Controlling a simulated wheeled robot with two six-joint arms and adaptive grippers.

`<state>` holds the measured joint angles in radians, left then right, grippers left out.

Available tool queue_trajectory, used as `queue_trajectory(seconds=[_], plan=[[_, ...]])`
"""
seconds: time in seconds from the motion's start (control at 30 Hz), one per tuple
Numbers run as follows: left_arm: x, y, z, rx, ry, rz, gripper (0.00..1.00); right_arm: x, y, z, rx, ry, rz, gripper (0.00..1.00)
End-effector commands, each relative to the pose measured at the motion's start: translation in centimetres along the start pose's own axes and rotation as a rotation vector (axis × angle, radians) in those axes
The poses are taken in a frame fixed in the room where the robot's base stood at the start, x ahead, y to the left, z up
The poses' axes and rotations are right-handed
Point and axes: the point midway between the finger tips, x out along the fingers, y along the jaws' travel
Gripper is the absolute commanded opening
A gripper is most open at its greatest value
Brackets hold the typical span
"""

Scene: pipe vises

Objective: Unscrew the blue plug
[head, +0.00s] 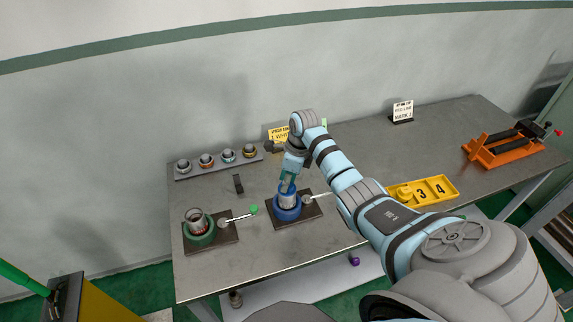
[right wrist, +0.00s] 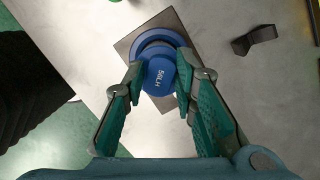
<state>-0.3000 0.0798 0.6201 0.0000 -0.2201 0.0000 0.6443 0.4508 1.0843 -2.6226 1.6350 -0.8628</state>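The blue plug (right wrist: 158,77), with lettering that looks like "50LH" on its face, sits at the blue vise (right wrist: 175,43) on a dark plate. My right gripper (right wrist: 160,72) reaches down from above, one finger on each side of the plug. The fingertips appear to touch its sides, with no clear gap. In the head view, my right gripper (head: 288,182) is over the blue vise (head: 287,210), which holds a light pipe end. The fingers partly hide the plug there. My left gripper is not in view.
A green vise (head: 199,232) with an open grey pipe stands left. A rack (head: 218,163) of several plugs lies behind. A dark clip (head: 238,184) lies between. A yellow numbered tray (head: 440,189) and orange stand (head: 500,148) are right. A purple piece (head: 354,259) is below.

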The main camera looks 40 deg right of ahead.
Motion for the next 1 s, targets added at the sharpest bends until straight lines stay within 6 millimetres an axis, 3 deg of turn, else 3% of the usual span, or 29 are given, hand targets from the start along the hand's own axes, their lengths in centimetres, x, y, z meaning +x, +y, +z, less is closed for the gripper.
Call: queue_trajectory(seconds=[0.07,0.4,0.7,1.0], plan=[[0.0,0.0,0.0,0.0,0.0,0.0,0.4,0.0,0.0,-0.1,0.001,0.003,0.001,0.0],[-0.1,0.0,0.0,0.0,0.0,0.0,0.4,0.0,0.0,-0.3,0.014,0.007,0.0,0.0],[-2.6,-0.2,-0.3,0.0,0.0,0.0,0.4,-0.2,0.0,-0.5,0.374,0.012,-0.072,0.0],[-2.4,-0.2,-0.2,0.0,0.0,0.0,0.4,0.1,-0.1,-0.6,0.422,0.012,-0.085,0.0]])
